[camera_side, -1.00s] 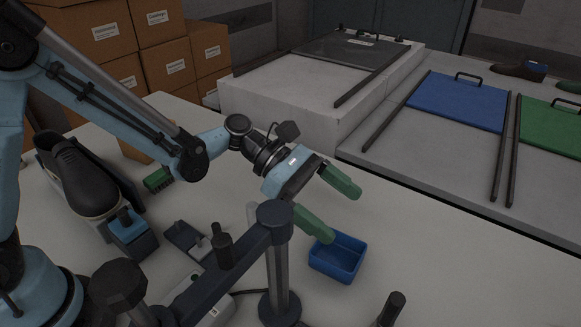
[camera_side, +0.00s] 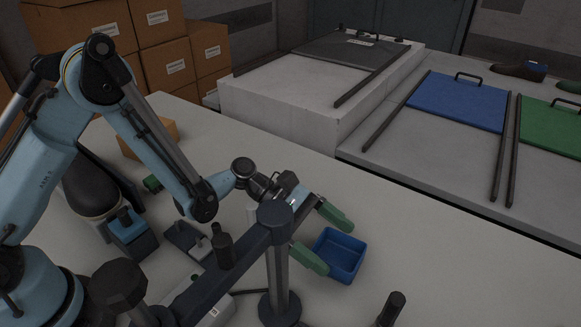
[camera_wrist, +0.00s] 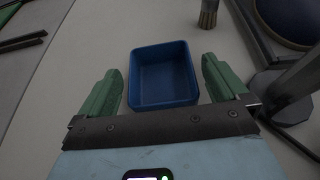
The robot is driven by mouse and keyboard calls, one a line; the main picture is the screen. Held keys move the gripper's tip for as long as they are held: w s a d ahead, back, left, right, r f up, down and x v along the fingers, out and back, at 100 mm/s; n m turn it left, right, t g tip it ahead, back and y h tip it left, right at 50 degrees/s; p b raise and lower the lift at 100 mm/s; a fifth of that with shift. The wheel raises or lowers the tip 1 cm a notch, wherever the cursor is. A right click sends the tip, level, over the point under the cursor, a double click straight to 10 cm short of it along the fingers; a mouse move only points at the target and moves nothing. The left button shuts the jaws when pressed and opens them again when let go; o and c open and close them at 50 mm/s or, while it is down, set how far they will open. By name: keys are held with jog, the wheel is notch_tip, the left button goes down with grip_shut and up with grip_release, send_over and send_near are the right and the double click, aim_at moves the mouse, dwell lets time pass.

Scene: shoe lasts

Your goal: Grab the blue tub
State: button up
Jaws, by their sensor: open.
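The blue tub (camera_side: 338,256) is a small open rectangular box standing upright on the pale table. It looks empty inside. In the wrist view the tub (camera_wrist: 163,76) lies just ahead of my gripper (camera_wrist: 163,85), and its near end reaches between the green fingertips. My gripper (camera_side: 331,242) is open, with one green finger at the tub's far side and one at its near left side in the side view. There is a visible gap between each finger and the tub in the wrist view. Nothing is held.
A dark post-and-bar stand (camera_side: 278,265) stands in front of my gripper in the side view. A black shoe last (camera_side: 92,190) is at the left. A brush (camera_wrist: 208,14) stands beyond the tub. Table to the tub's right is clear.

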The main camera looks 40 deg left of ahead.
aim_at(339, 261)
jog(key=shift+x, duration=1.55)
jog(key=shift+f, duration=0.1)
jog(key=c, duration=0.9)
